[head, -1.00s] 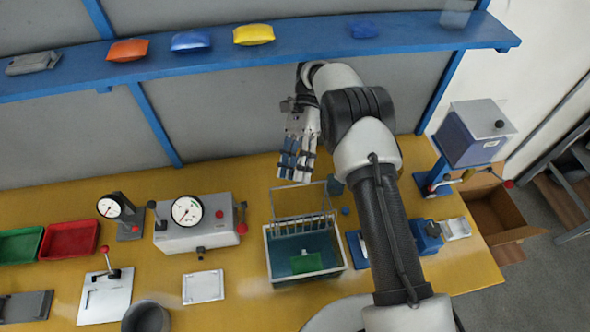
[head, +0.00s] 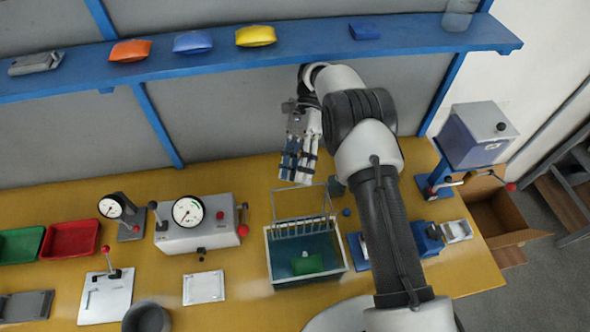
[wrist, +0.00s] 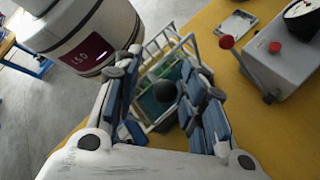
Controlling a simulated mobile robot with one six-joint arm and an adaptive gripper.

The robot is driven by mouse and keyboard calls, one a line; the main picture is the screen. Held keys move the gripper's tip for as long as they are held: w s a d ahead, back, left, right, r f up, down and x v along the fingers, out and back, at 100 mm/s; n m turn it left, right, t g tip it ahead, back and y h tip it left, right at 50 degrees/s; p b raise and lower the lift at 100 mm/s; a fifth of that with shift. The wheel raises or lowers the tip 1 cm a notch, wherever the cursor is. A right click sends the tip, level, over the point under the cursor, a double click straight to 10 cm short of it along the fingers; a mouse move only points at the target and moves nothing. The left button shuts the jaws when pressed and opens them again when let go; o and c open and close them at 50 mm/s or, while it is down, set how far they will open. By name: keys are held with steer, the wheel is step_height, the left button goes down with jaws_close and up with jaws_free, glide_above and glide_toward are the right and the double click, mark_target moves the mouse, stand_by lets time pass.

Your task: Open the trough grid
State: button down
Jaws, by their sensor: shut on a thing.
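The trough (head: 276,281) is a pale-rimmed open box with teal liquid and a green block (head: 307,264) inside. Its wire grid (head: 302,226) stands raised, hinged up at the back edge, so the inside of the trough shows from above. My gripper (head: 297,180) is at the top edge of the raised grid, pointing down. In the wrist view a dark round knob (wrist: 164,92) sits between my blue-padded fingers, with the grid bars and trough behind it. My fingers are shut on the knob, though the exact contact is partly hidden.
A grey gauge box (head: 196,234) stands left of the trough, with a white plate (head: 203,287) in front of it. Blue fixtures (head: 428,238) lie to the right, partly behind my arm. A blue shelf (head: 300,55) with coloured bags runs above the bench.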

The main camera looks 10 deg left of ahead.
steer(key=f, duration=0.1)
steer(key=w+f, duration=0.1)
steer(key=f, duration=0.1)
steer(key=shift+d+f+t, duration=0.2)
steer(key=shift+f+t, duration=0.1)
steer(key=shift+t, duration=0.1)
steer(key=c, duration=1.1)
jaws_free()
steer(key=shift+s+a, duration=0.1)
steer(key=shift+a, duration=0.05)
steer(key=o, duration=0.3)
steer(key=shift+w, duration=0.2)
steer(key=shift+w+d, duration=0.4)
steer(key=shift+d, duration=0.1)
steer(key=c, duration=0.6)
steer(key=shift+s+a+r, duration=0.1)
steer(key=shift+a+r, duration=0.05)
steer(key=shift+a, duration=0.15)
steer(key=shift+c, duration=0.2)
steer(key=shift+d, duration=0.2)
